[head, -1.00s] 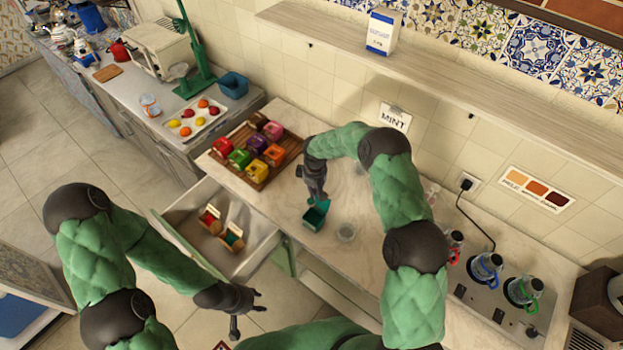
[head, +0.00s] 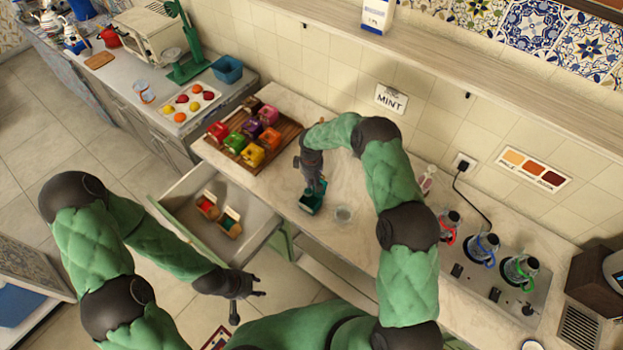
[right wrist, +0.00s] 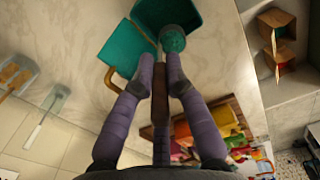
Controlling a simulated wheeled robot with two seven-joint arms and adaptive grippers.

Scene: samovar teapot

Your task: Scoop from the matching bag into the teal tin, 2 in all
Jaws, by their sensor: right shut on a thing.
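The teal tin (head: 309,205) stands open on the counter under my right gripper (head: 318,187). My right gripper (right wrist: 160,88) is shut on the brown handle of a scoop (right wrist: 161,112). Two kraft bags lie in the open drawer, one with red (head: 207,206) and one with teal (head: 230,222). My left gripper (head: 250,300) is open and empty, in front of the drawer.
A wooden tray (head: 284,140) of several coloured boxes stands left of the tin. The open drawer (head: 178,197) juts out. Several kettles stand at the right. A MINT sign (head: 390,99) hangs on the wall.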

